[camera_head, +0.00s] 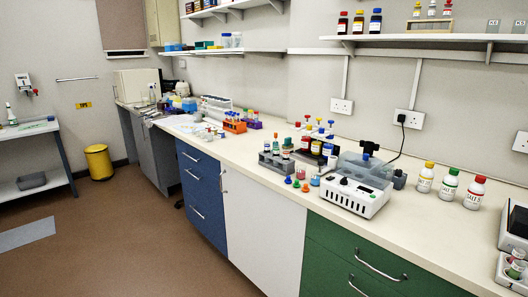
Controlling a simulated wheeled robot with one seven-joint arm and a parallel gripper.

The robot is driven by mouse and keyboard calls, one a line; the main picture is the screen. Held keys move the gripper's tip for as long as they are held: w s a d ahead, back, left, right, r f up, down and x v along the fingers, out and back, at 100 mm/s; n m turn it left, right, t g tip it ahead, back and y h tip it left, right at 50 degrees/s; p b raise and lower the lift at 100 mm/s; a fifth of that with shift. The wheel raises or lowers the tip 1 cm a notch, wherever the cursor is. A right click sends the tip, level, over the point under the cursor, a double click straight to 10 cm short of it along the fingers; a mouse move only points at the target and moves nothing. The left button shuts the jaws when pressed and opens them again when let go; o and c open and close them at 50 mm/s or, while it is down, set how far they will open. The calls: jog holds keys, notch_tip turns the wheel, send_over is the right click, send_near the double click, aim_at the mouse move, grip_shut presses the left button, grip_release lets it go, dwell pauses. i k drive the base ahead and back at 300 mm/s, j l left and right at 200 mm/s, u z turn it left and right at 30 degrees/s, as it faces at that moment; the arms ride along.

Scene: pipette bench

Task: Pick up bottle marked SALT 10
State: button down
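Three white labelled bottles stand upright in a row on the bench top, right of centre. They are a yellow-capped bottle (424,180), a green-capped bottle (447,188) and a red-capped bottle (474,195). Their labels carry red or green print, too small to read surely, so I cannot tell which one is marked SALT 10. The bottles stand apart from each other, with nothing in front of them. My gripper is not in view.
A white device with a clear lid (352,190) stands left of the bottles. White equipment (512,235) stands at the right edge. A shelf (430,39) hangs above. The bench top (420,222) is clear in front of the bottles. The brown floor (110,230) is open at left.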

aim_at(450, 183)
jog(key=i+j+z, duration=0.15)
jog(key=j+z, duration=1.1)
jog(key=i+j, duration=0.05)
